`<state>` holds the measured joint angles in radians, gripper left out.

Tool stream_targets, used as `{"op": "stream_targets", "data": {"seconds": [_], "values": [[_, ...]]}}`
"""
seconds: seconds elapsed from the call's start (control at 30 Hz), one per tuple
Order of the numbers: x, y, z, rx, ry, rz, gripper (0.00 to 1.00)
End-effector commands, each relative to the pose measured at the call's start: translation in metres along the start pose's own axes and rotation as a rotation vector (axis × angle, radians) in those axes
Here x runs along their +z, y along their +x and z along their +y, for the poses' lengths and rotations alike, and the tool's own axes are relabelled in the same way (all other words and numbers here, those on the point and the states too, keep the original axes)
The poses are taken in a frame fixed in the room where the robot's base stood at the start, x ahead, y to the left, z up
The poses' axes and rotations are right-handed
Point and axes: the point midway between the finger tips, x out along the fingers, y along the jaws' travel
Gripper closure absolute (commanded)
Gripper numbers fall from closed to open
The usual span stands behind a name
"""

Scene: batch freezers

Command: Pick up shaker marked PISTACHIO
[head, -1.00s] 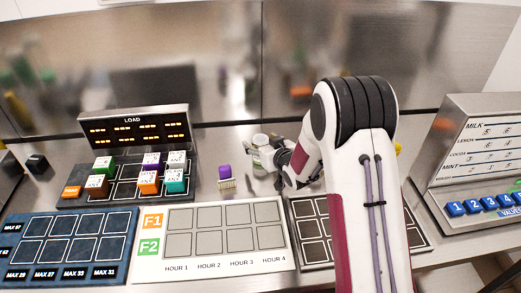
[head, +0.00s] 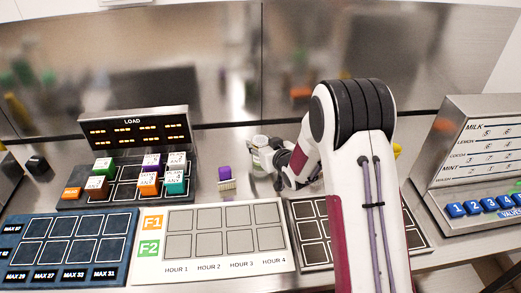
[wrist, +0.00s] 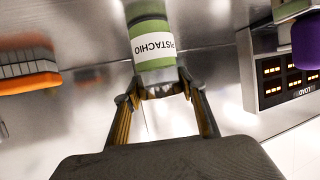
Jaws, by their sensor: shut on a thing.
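The shaker marked PISTACHIO (wrist: 151,42) has a green body with a white label, and it fills the top middle of the wrist view. My gripper (wrist: 158,84) is shut on it, with one finger on each side of its near end. In the head view the pale shaker (head: 262,157) stands on the steel counter behind the hour board, beside my gripper (head: 276,160). My gripper and arm partly hide it there. I cannot tell whether it is clear of the counter.
The load panel (head: 134,125) with several coloured cubes is further left. The hour board (head: 150,262) and a dark grid tray (head: 312,258) lie in front. A valve panel (head: 478,150) stands at right.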

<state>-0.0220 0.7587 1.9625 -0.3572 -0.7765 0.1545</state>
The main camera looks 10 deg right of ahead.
Motion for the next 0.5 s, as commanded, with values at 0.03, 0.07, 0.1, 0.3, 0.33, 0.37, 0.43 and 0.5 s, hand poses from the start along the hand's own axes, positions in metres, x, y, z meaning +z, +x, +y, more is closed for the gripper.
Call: {"op": "stream_targets", "data": {"seconds": [0.03,0.07,0.1,0.3,0.33,0.37,0.43,0.5], "values": [[-0.001,0.0,0.0,0.0,0.0,0.001,0.88],[-0.001,0.0,0.0,0.0,0.0,0.001,0.88],[-0.001,0.0,0.0,0.0,0.0,0.001,0.88],[-0.006,-0.002,0.0,0.0,0.0,0.002,0.88],[-0.008,-0.003,0.0,0.0,0.0,0.003,0.88],[-0.01,-0.004,0.0,0.0,0.0,0.004,0.88],[-0.015,-0.006,0.0,0.0,-0.001,0.004,0.88],[-0.021,-0.008,0.0,0.0,-0.002,0.003,0.88]]}}
